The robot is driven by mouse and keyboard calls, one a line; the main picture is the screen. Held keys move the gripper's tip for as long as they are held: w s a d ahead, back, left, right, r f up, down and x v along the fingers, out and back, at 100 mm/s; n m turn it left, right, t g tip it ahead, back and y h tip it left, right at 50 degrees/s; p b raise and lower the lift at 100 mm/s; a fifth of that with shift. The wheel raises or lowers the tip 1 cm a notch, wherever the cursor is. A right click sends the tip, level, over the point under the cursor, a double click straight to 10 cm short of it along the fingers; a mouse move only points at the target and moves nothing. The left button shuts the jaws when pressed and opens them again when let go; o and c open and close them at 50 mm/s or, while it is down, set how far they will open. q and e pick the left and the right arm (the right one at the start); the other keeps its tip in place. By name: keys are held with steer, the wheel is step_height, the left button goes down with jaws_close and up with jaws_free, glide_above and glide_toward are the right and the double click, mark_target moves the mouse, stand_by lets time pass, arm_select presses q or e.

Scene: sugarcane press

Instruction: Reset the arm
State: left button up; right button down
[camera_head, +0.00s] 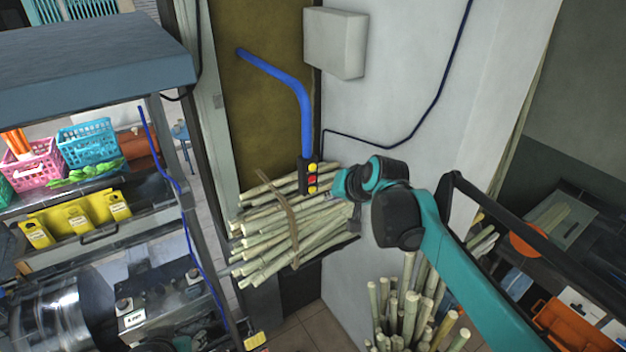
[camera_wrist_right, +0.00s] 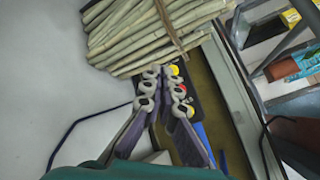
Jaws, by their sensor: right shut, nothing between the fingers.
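My right arm comes in from the right in the head view. Its teal and black gripper (camera_head: 335,197) is shut and empty, just right of a black button box (camera_head: 309,177) with yellow and red buttons. The box hangs at the end of a bent blue pipe (camera_head: 290,80). In the right wrist view the closed fingers (camera_wrist_right: 162,72) overlap the button box (camera_wrist_right: 182,100) and hide part of it. I cannot tell whether the fingertips touch it. My left gripper is not in view.
More canes (camera_head: 405,310) stand upright below my right arm. A shelf machine with a grey top (camera_head: 90,60) is at the left. A grey wall box (camera_head: 335,42) hangs above.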

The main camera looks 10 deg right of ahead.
steer(key=s+f+n+b, duration=0.1)
steer(key=s+f+b, duration=0.7)
steer(key=f+b, duration=0.3)
steer(key=s+f+n+g+h+b, duration=0.1)
steer(key=s+f+b, duration=0.7)
steer(key=f, duration=1.2)
steer(key=s+f+n+h+b, duration=0.1)
steer(key=s+f+b, duration=0.6)
steer(key=f+b, duration=0.8)
steer(key=shift+s+a+f+n+g+b, duration=0.2)
steer(key=shift+s+f+n+g+b, duration=0.15)
steer(key=shift+n, duration=0.45)
